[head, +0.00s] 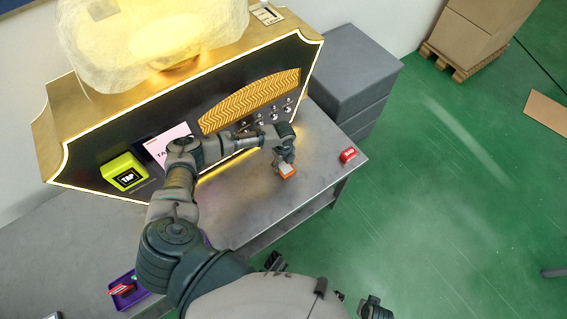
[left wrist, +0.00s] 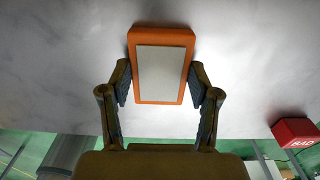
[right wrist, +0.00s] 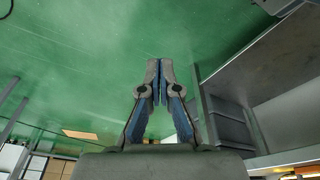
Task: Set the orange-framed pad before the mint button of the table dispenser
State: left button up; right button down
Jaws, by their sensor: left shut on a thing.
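The orange-framed pad (head: 287,172) has a pale face and is at the right part of the grey table, in front of the dispenser's knobs. My left gripper (head: 283,161) is shut on it, with one finger at each side of its frame in the left wrist view (left wrist: 160,74). I cannot tell whether the pad touches the table. The table dispenser (head: 90,135) has a dark front with several small round buttons (head: 273,116); their colours are too small to tell, so I cannot pick out the mint one. My right gripper (right wrist: 160,82) is shut and empty, away from the table.
A red block marked BAD (head: 348,155) sits at the table's right end. A yellow TAP box (head: 123,172) is on the dispenser's left. A purple tray (head: 126,292) with red items lies at lower left. Grey drawers (head: 350,75) stand behind the table's right end.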

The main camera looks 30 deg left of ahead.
aim_at(283, 165)
pick_arm(q)
jog(key=shift+f, duration=0.1)
jog(key=o, duration=1.2)
jog(key=shift+c, duration=0.2)
pick_arm(e)
jog(key=shift+a, duration=0.1)
pick_arm(q)
jog(key=shift+r, duration=0.35)
notch_tip(283, 165, up, 12)
jog(key=p, duration=0.2)
jog(key=shift+f, duration=0.2)
pick_arm(e)
notch_tip(283, 165, down, 7)
jog(key=s, duration=0.1)
jog(key=shift+s+r, duration=0.15)
jog(key=shift+s, duration=0.1)
